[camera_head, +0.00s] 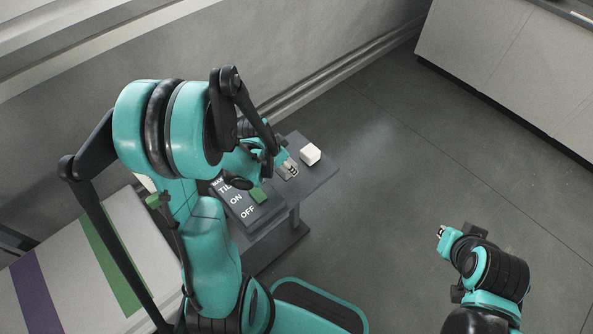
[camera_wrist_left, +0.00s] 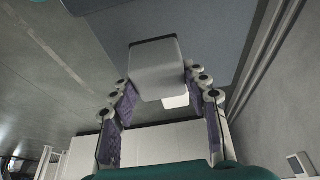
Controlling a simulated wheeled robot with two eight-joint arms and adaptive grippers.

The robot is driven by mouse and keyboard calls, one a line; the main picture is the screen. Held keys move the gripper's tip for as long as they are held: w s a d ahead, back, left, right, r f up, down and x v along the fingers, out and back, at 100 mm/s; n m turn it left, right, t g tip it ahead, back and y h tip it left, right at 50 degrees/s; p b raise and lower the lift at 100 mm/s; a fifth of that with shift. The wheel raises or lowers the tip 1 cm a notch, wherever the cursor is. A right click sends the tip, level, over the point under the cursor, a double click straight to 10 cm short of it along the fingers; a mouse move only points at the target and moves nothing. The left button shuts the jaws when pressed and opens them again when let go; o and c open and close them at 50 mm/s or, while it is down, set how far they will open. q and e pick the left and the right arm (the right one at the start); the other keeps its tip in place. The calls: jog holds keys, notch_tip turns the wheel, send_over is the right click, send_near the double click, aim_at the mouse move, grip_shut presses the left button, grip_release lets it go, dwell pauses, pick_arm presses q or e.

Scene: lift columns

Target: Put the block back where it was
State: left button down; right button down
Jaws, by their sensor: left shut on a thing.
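My left gripper (camera_head: 284,165) is over the small grey table and shut on a light grey block (camera_wrist_left: 157,62). In the left wrist view the block sits between the two fingertips of the gripper (camera_wrist_left: 160,82). In the head view only a little of the block shows, and I cannot tell whether it touches the table. A white cube (camera_head: 310,154) stands on the table just right of the gripper; part of it also shows behind the held block in the wrist view (camera_wrist_left: 178,102). My right gripper (camera_head: 441,231) is over the floor, far from the table, its fingers too small to read.
The grey table (camera_head: 319,177) carries a dark panel marked ON and OFF (camera_head: 235,207) with a green piece (camera_head: 258,195) on it. A light bench with coloured stripes (camera_head: 62,262) is at the lower left. Cabinets (camera_head: 510,62) stand at the upper right. Open floor lies between.

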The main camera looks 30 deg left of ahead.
aim_at(284, 170)
pick_arm(q)
jog(key=shift+w+a+f, duration=0.25)
jog(key=shift+a+f, duration=0.1)
jog(key=shift+a, duration=0.2)
notch_tip(284, 170, down, 4)
jog(key=shift+f+b, duration=0.1)
jog(key=shift+b, duration=1.1)
jog(key=c, duration=0.8)
grip_release()
jog(key=shift+s, duration=0.1)
